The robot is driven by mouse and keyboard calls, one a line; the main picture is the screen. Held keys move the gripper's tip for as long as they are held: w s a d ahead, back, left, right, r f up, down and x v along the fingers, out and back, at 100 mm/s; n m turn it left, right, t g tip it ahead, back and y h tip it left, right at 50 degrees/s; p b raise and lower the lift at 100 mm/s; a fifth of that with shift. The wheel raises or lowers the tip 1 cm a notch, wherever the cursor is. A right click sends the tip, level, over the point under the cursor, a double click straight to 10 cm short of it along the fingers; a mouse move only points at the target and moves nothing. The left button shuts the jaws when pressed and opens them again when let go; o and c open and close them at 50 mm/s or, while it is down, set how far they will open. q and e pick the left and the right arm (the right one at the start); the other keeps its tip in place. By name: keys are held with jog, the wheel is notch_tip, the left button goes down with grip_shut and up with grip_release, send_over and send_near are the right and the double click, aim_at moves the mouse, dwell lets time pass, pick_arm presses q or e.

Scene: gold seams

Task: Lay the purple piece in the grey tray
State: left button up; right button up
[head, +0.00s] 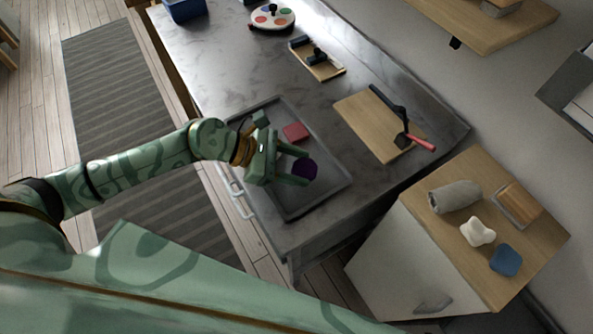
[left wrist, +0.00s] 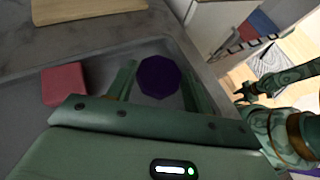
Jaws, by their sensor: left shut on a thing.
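The purple piece (head: 305,168) is a dark, many-sided flat piece; it also shows in the left wrist view (left wrist: 159,77). My left gripper (head: 298,167) is shut on it, with a finger on each side in the left wrist view (left wrist: 158,82). The piece is over the grey tray (head: 325,197), a shallow tray on the dark worktop. I cannot tell whether it touches the tray floor. A red block (head: 295,131) lies in the tray, apart from my gripper. My right gripper (left wrist: 246,92) seems to show small at the right of the left wrist view; its jaws are unclear.
A wooden board (head: 372,128) with a black and red-handled tool lies beyond the tray. A small wooden tray (head: 325,72) and a round palette (head: 272,18) are farther back. A side cabinet (head: 470,225) holds a grey roll, a white piece and a blue piece.

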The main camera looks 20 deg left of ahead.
pick_arm(q)
notch_tip(320, 180, down, 3)
jog(key=shift+r+b, duration=0.15)
jog(key=shift+b, duration=0.2)
jog(key=shift+r, duration=0.15)
jog(key=shift+s, duration=0.1)
jog(key=o, duration=0.6)
jog(key=shift+f, duration=0.2)
jog(key=o, duration=0.4)
jog(key=shift+r, duration=0.3)
jog(key=p+v, duration=0.1)
jog(key=v, duration=1.1)
jog(key=shift+f, duration=0.15)
